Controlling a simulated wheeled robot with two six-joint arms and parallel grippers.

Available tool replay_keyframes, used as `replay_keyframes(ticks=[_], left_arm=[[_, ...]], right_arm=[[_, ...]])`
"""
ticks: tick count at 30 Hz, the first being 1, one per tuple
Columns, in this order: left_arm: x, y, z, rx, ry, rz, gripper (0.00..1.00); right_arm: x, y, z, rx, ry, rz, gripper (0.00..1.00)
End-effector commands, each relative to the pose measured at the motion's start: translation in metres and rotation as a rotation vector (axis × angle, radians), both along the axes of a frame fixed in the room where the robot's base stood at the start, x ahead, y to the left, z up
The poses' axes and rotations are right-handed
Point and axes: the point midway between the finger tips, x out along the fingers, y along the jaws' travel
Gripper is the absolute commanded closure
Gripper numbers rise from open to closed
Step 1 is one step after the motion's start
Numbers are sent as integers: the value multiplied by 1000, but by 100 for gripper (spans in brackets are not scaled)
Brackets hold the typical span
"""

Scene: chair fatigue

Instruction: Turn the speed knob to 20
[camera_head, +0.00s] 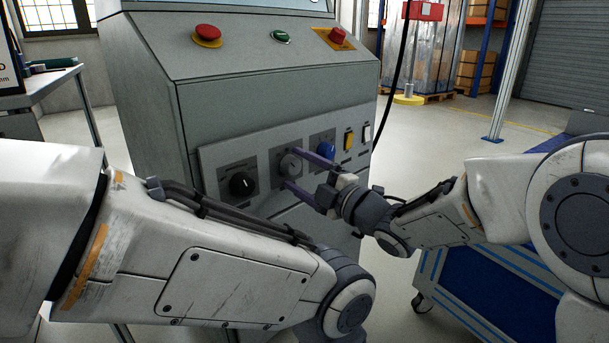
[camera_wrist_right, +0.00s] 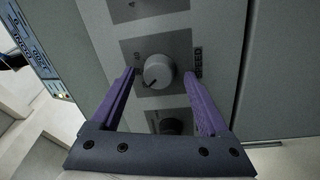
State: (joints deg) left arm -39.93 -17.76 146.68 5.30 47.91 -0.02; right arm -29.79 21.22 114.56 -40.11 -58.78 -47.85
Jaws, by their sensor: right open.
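The grey speed knob (camera_head: 291,165) sits on a dark square plate on the machine's front panel. It also shows in the right wrist view (camera_wrist_right: 158,71), with the word SPEED beside it; the dial numbers are too small to read surely. A dark line on the knob points toward the lower left in that view. My right gripper (camera_head: 293,167) is open, its purple fingers on either side of the knob. In the right wrist view the fingertips (camera_wrist_right: 160,74) flank the knob with gaps; contact is not visible. My left forearm crosses the foreground, its gripper out of frame.
A black knob (camera_head: 243,185) is left of the speed knob, a blue knob (camera_head: 326,150) right. Yellow (camera_head: 349,139) and white (camera_head: 366,132) switches follow. Red stop buttons (camera_head: 207,35) and a green button (camera_head: 282,36) are above. A blue cart (camera_head: 490,285) stands at lower right.

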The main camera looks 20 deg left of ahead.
Motion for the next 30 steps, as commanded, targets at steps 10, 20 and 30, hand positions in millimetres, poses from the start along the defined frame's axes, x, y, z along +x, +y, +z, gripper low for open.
replay_keyframes(ticks=[10, 20, 30], left_arm=[[0, 0, 24, 0, 0, 0, 50], [0, 0, 37, 0, 0, 0, 50], [0, 0, 37, 0, 0, 0, 50]], right_arm=[[-24, -49, 0, -1, 3, -4, 21], [-46, -89, -7, -1, 0, 0, 21], [-48, -92, -9, -1, -1, 2, 21]])
